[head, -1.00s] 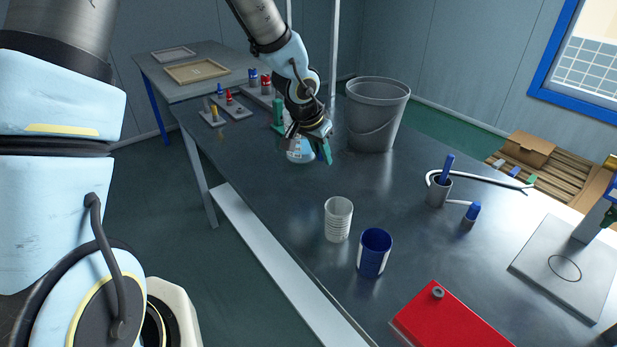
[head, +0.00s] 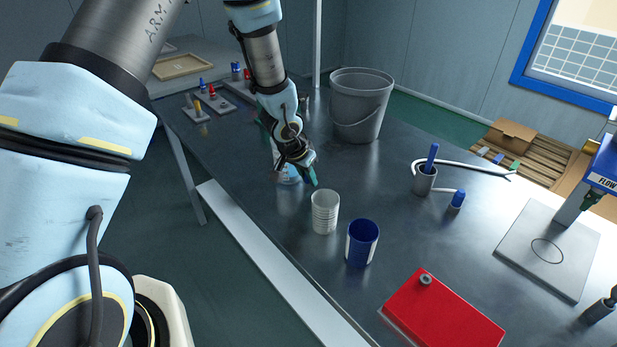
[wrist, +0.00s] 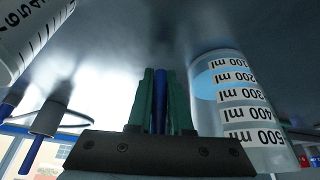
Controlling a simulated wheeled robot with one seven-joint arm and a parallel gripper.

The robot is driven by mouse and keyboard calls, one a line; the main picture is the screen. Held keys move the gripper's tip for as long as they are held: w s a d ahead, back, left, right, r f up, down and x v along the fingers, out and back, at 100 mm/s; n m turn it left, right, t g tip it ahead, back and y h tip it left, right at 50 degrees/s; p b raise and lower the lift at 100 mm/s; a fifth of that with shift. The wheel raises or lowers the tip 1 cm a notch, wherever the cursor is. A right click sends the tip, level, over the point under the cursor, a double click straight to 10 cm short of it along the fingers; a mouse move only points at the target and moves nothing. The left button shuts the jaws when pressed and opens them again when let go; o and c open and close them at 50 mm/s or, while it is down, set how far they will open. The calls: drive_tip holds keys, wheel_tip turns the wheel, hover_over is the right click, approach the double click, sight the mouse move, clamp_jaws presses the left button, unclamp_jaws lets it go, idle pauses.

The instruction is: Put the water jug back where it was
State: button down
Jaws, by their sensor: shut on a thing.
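The water jug (head: 288,175) is a clear beaker-like vessel with light blue water, on or just above the dark table. In the wrist view, which is upside down, the jug (wrist: 236,100) shows a printed ml scale at the right and stands upright. My gripper (head: 308,180) is at the jug's right side in the head view. In the wrist view, the green fingers of my gripper (wrist: 160,85) are shut on a blue upright bar, which looks like the jug's handle. I cannot tell whether the jug's base touches the table.
A white ribbed cup (head: 325,213) and a blue cup (head: 362,243) stand near the front edge. A grey bucket (head: 360,105) stands behind. A grey cup (head: 424,180) with a blue item is to the right, beyond clear table. A red box (head: 443,312) lies in front.

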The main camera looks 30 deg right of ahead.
drive_tip(key=shift+f, duration=0.15)
drive_tip(key=c, duration=0.8)
unclamp_jaws()
drive_tip(key=shift+c, duration=0.2)
drive_tip(key=v, duration=1.2)
drive_tip(key=w+a+r+n+y, duration=0.1)
drive_tip(key=a+r+n, duration=0.15)
drive_tip(key=a, duration=0.65)
drive_tip(key=w+a+r+n+y, duration=0.1)
drive_tip(key=a+r+n+y, duration=0.15)
drive_tip(key=a, duration=0.75)
drive_tip(key=w+a+r+n+y, duration=0.15)
drive_tip(key=a+n, duration=0.25)
drive_tip(key=a, duration=0.5)
drive_tip(key=s+a+r+n+h, duration=0.1)
drive_tip(key=s+a+n, duration=0.2)
drive_tip(key=s+a, duration=0.2)
drive_tip(key=shift+a+r, duration=0.4)
drive_tip(key=shift+a, duration=0.45)
